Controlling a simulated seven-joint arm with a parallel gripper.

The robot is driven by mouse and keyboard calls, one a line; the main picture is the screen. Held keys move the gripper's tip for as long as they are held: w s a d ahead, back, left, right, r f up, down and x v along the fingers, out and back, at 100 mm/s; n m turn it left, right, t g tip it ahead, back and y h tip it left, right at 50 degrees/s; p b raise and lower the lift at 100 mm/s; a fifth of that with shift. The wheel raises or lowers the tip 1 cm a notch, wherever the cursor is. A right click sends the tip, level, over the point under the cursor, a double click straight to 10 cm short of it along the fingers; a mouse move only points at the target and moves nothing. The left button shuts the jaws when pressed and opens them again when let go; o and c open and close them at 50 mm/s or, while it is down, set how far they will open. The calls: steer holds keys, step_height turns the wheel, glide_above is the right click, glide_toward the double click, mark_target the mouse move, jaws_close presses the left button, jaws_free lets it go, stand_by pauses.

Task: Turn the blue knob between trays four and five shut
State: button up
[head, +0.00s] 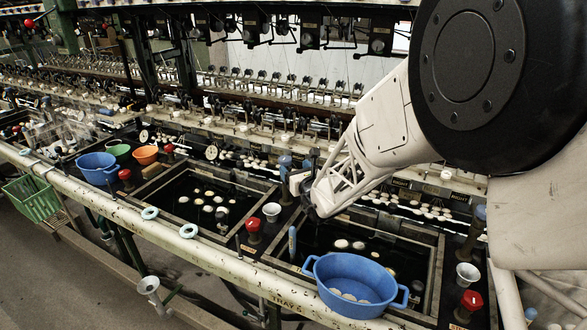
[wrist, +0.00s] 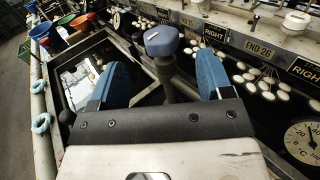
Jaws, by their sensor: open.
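A blue faceted knob (wrist: 163,41) on a dark upright stem stands ahead of my gripper (wrist: 163,75) in the wrist view. My gripper has two blue fingers set wide apart, with nothing held between them. In that view the knob lies between and a little beyond the fingertips, and the stem shows in the gap; I see no contact. In the head view my gripper (head: 299,183) hangs over the divider between two dark basins. A small blue shape beside it there could be the knob or a finger. Another blue knob (head: 481,213) stands at the far right.
A blue tub (head: 352,284) sits on the front of the right basin; red knobs (head: 253,225) stand along the front. Cocoons float in the left basin (head: 178,214). In the wrist view a dial gauge (wrist: 305,139) is at right, beside a row of labels and white cocoons.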

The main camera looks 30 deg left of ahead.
mark_target(291, 161)
stand_by(0.4)
steer(key=shift+w+d+n+g+y, duration=0.3)
steer(key=shift+w+n+g+y, duration=0.35)
steer(key=shift+n+g, duration=0.6)
steer(key=shift+w+d+n+g+y, duration=0.35)
steer(key=shift+w+n+g+y, duration=0.35)
steer(key=shift+g, duration=0.9)
steer(key=shift+w+d+n+g+y, duration=0.3)
steer(key=shift+w+n+g+y, duration=0.2)
steer(key=shift+n+g, duration=0.75)
steer(key=shift+a, duration=0.15)
steer(key=shift+w+a, duration=0.2)
steer(key=shift+a, duration=1.05)
steer(key=shift+w+a, duration=0.15)
steer(key=shift+a, duration=1.1)
steer(key=shift+w+a, duration=0.2)
steer(key=shift+a, duration=1.05)
steer(key=shift+c, duration=0.2)
